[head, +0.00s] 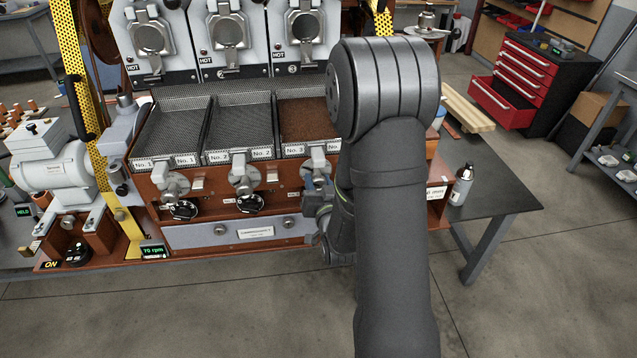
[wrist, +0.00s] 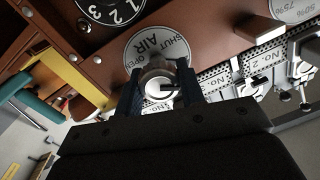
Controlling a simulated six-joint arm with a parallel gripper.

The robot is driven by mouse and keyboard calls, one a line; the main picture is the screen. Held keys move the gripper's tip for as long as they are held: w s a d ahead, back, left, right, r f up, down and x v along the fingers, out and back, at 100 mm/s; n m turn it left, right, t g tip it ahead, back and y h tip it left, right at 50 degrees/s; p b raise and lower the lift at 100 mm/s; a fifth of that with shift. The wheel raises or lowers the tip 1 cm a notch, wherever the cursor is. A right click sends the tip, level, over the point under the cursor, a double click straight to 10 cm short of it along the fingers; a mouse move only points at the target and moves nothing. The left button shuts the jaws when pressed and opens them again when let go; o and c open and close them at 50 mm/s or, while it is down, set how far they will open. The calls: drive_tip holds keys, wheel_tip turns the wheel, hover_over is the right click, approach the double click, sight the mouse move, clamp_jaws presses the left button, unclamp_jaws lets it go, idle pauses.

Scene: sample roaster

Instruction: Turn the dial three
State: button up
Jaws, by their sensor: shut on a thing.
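In the wrist view, my gripper (wrist: 160,88) is shut on a light round-faced dial (wrist: 158,80), with one dark finger on each side of it. A round plate (wrist: 142,44) marked AIR, SHUT and OPEN lies behind this dial. In the head view, my gripper (head: 319,192) is at the third position on the brown front, below the No. 3 tray (head: 292,150). My arm and gripper hide most of the dial there. The black dials under No. 1 (head: 183,209) and No. 2 (head: 249,203) are uncovered.
A drawer (head: 238,232) lies below the dials. The No. 1 tray (head: 168,162) and No. 2 tray (head: 238,155) look empty; the third holds brown material. A numbered dial (wrist: 108,8) shows at the wrist view's top.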

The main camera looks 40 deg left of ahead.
drive_tip(key=o, duration=1)
drive_tip(key=v, duration=1.7)
drive_tip(key=shift+s+d, duration=0.15)
drive_tip(key=shift+d, duration=0.05)
drive_tip(key=x, duration=1.7)
drive_tip(key=shift+a, duration=0.2)
